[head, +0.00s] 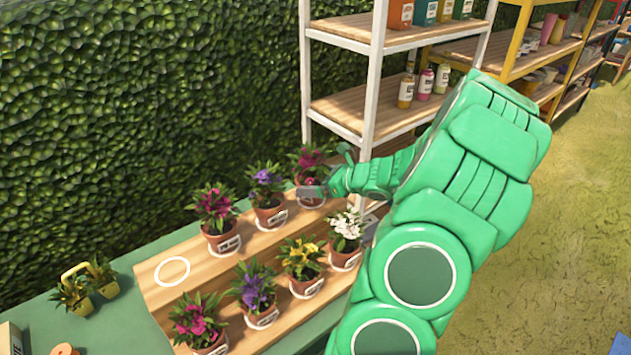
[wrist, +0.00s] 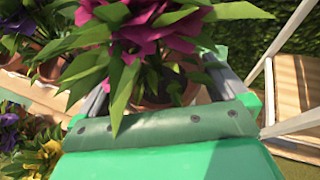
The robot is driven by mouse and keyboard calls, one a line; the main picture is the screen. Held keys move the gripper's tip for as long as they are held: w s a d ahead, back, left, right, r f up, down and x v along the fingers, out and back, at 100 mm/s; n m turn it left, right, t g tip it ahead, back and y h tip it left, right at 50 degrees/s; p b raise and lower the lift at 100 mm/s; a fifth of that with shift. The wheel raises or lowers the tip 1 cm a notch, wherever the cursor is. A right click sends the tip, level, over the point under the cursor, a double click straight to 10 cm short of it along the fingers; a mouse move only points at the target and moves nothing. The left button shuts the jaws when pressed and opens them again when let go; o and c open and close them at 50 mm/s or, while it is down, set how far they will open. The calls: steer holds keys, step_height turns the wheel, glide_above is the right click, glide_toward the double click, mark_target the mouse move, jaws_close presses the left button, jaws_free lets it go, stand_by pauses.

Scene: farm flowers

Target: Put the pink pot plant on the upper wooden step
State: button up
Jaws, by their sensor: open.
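Three pink pot plants show in the head view: one at the far end of the upper wooden step (head: 310,165), one nearer on that step (head: 217,215), and one at the near end of the lower step (head: 198,325). The upper wooden step (head: 205,262) has an empty white ring (head: 172,271) at its near end. My gripper (head: 318,190) is at the far pink plant. In the wrist view my open fingers are on both sides of its brown pot (wrist: 165,88), and pink flowers (wrist: 150,25) hang over them. I cannot tell whether they touch the pot.
A purple plant (head: 266,190) stands between the two upper pink plants. Purple (head: 256,290), yellow (head: 303,262) and white (head: 346,232) plants stand on the lower step. A hedge (head: 150,120) is behind, and a white-framed shelf (head: 345,110) stands beyond the far end.

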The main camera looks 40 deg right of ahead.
steer(key=shift+r, duration=0.1)
steer(key=shift+s+d+r, duration=0.1)
steer(key=shift+s+r, duration=0.05)
steer(key=shift+s, duration=0.05)
steer(key=v, duration=1.1)
steer(key=shift+s, duration=0.2)
steer(key=s+a+r+n+g+y, duration=0.2)
steer(key=a+n+g, duration=0.45)
steer(key=a, duration=0.85)
steer(key=s+a+r+n+g+y, duration=0.1)
steer(key=a+r+n+g+y, duration=0.15)
steer(key=a+n, duration=1.05)
steer(key=s+a+r+n+g+h, duration=0.1)
steer(key=s+a+n+g+h, duration=0.4)
steer(key=s+a, duration=0.55)
steer(key=s+d+r+n+h, duration=0.1)
steer(key=s+d+n+h, duration=0.1)
steer(key=s+n+h, duration=0.2)
steer(key=s+n, duration=0.3)
steer(key=s, duration=0.2)
steer(key=shift+s+r, duration=0.15)
steer(key=shift+r, duration=0.15)
